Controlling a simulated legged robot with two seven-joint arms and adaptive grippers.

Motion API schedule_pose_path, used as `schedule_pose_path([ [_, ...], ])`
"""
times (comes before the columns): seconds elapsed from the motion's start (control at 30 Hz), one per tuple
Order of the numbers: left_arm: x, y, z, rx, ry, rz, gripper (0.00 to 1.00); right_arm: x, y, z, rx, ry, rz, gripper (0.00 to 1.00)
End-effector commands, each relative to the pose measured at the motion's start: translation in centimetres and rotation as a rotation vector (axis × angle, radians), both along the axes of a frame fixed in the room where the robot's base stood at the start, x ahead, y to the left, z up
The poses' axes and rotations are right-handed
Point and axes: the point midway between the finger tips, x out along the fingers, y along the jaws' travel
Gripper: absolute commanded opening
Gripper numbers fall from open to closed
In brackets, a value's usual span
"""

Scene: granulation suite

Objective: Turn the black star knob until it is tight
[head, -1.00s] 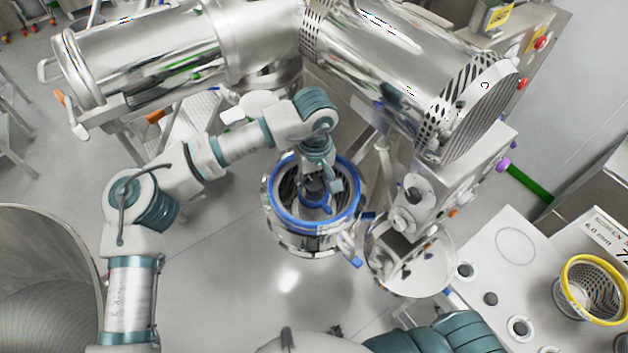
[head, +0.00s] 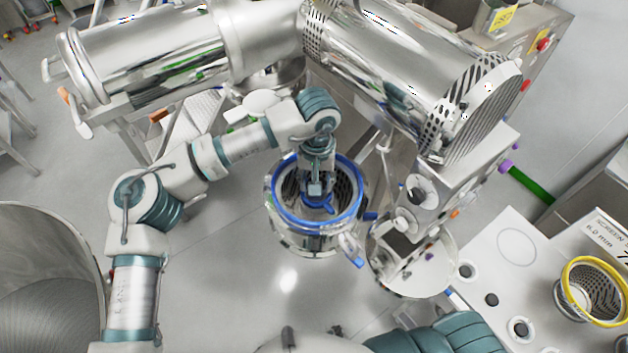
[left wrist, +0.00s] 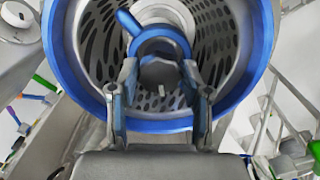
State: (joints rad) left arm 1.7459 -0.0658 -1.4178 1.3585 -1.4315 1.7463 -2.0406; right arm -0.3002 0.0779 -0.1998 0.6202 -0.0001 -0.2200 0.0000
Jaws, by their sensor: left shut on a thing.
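The round screen housing (head: 278,225) with a blue rim stands open at the middle of the head view. Inside it, a blue impeller (left wrist: 130,22) sits over a perforated screen (left wrist: 95,45). The dark knob (left wrist: 160,74) sits at the impeller's hub; its star shape is mostly hidden between the fingers. My left gripper (head: 316,190) reaches down into the housing from above. In the left wrist view its fingers (left wrist: 158,84) close on the knob from both sides. My right gripper is not in view; only part of the right arm shows at the bottom edge.
A grey machine box with a dark handle (head: 416,194) stands right of the housing, with a steel bowl (head: 440,262) below. A table (head: 505,245) at the right holds a yellow-rimmed screen (head: 568,272). Large steel cylinders (head: 390,60) hang above. A steel drum (head: 40,250) stands left.

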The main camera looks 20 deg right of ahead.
Motion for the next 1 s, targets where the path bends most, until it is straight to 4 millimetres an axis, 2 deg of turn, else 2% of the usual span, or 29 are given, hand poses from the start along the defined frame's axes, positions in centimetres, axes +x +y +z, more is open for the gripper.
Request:
schedule_pose_path([
  [0.23, 0.1, -0.3, 0.4, -0.012, -0.009, 0.002, 0.13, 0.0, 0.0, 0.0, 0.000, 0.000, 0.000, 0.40],
  [0.27, 0.1, -0.3, 0.4, -0.012, -0.009, 0.002, 0.55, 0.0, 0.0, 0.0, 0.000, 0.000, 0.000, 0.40],
  [0.33, 0.1, -0.2, 0.4, -0.010, -0.007, 0.001, 0.73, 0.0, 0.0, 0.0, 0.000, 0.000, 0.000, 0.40],
  [0.63, 0.0, 0.1, 0.2, -0.005, -0.003, 0.001, 0.73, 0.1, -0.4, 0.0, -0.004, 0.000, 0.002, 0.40],
  [0.73, 0.0, 0.2, 0.8, -0.007, -0.004, 0.002, 0.73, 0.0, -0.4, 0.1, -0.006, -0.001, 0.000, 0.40],
  [0.87, 0.1, 0.2, 2.8, -0.007, -0.006, 0.001, 0.73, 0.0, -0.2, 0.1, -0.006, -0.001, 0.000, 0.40],
  [1.0, 0.1, -0.1, 6.0, -0.008, -0.007, 0.002, 0.73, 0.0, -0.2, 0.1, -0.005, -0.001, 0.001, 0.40],
])
